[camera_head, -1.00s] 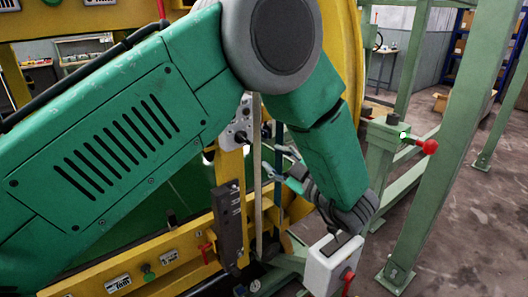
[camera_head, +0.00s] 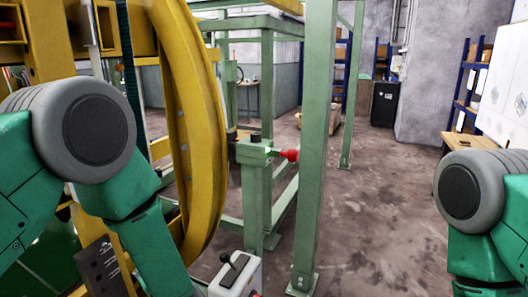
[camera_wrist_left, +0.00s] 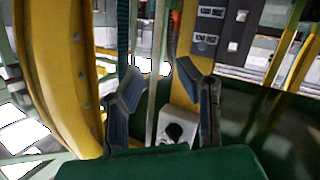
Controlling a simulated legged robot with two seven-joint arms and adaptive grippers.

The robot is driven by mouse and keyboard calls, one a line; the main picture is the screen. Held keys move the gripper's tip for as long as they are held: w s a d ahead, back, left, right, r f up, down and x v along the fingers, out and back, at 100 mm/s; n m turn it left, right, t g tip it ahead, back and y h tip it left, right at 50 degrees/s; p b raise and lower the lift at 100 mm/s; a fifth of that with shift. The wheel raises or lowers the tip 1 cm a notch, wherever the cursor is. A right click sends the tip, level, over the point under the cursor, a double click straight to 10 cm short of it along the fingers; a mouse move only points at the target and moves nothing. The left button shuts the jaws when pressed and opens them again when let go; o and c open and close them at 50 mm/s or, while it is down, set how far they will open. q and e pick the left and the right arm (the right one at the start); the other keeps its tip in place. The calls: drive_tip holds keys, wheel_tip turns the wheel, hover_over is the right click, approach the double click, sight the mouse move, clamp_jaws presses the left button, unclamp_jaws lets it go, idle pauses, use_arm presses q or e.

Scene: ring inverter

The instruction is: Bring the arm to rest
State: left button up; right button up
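My left arm (camera_head: 110,180), green with a grey joint, fills the left of the head view; its gripper is below the frame there. In the left wrist view my left gripper (camera_wrist_left: 158,80) has its two grey-blue fingers spread apart, with nothing held between them. Straps and a yellow post show behind the fingers. My right arm (camera_head: 475,215) shows at the right edge of the head view; its gripper is out of frame. The large yellow ring (camera_head: 190,110) stands right behind my left arm, and a yellow curved beam (camera_wrist_left: 58,75) shows left in the wrist view.
A white box with a black lever (camera_head: 236,274) stands low beside my left arm. A red knob (camera_head: 290,155) sticks out from a green post. A green frame upright (camera_head: 318,150) stands right of it. The floor (camera_head: 390,200) between the upright and my right arm is clear.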

use_arm(q)
drive_tip(key=s+f+m+g+h+b, duration=0.2)
drive_tip(key=s+f+m+h, duration=0.35)
drive_tip(key=f, duration=0.85)
drive_tip(key=s+f+m+g+h+b, duration=0.1)
drive_tip(key=s+f+m+g, duration=0.1)
drive_tip(key=s, duration=0.7)
drive_tip(key=s+f+m+g+h+b, duration=0.2)
drive_tip(key=s+f+g, duration=0.2)
drive_tip(key=s+f, duration=0.3)
drive_tip(key=s+f+m+g+h+b, duration=0.1)
drive_tip(key=s+f, duration=0.4)
drive_tip(key=s, duration=0.8)
drive_tip(key=shift+s+a+m+g+h+b, duration=0.2)
drive_tip(key=shift+m+g+h+b, duration=0.25)
drive_tip(key=shift+m+g, duration=0.6)
use_arm(e)
wheel_tip(320, 180, down, 8)
drive_tip(key=shift+a+f, duration=0.1)
drive_tip(key=shift+a, duration=0.05)
